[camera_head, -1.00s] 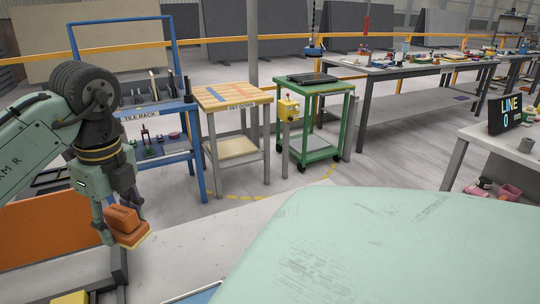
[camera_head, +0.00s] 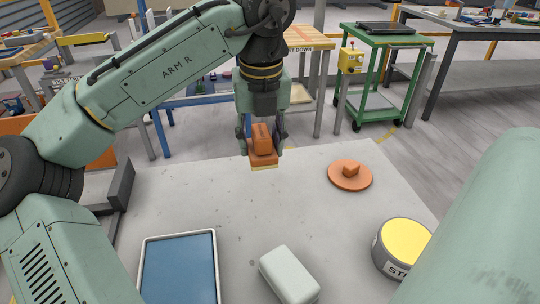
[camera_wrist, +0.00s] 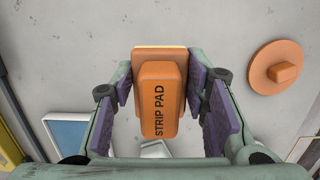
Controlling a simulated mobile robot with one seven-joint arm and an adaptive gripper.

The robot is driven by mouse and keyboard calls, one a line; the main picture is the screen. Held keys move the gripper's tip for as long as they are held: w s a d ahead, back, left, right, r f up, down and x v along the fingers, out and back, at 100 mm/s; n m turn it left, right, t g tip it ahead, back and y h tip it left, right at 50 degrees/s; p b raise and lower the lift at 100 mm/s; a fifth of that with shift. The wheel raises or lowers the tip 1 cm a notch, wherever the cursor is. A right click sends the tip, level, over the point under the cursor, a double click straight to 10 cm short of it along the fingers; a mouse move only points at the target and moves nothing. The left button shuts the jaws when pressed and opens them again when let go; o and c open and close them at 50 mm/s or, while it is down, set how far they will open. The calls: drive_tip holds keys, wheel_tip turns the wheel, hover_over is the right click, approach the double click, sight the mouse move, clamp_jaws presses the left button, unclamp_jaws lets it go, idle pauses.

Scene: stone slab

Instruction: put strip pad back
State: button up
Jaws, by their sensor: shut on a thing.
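The strip pad (camera_head: 263,158) is an orange block with a raised grip and a pale yellow underside. My gripper (camera_head: 262,138) is shut on its grip, near the far edge of the grey stone slab (camera_head: 220,203). The pad appears to hang above the slab; the exact gap is unclear. In the wrist view the pad (camera_wrist: 160,95) sits between the purple finger pads, with its lettering "STRIP PAD" showing. A round tin (camera_head: 403,243) with a yellow top and a partly hidden label starting "ST" stands at the slab's right.
On the slab are an orange disc with a knob (camera_head: 350,175), a pale grey block (camera_head: 289,276) and a white-rimmed blue tray (camera_head: 181,268). Bare slab lies between them. Beyond stand a green cart (camera_head: 383,75) and a wooden-topped table (camera_head: 307,37).

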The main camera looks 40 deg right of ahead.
sight(261, 131)
wheel_tip(261, 131, down, 7)
drive_tip(key=shift+f, duration=0.15)
drive_tip(key=shift+f, duration=0.15)
drive_tip(key=o, duration=1.1)
drive_tip(key=r, duration=0.8)
drive_tip(key=s+r, duration=0.1)
drive_tip(key=r, duration=0.3)
drive_tip(key=shift+s+a+r, duration=0.1)
drive_tip(key=shift+a+r, duration=0.05)
drive_tip(key=shift+a, duration=0.25)
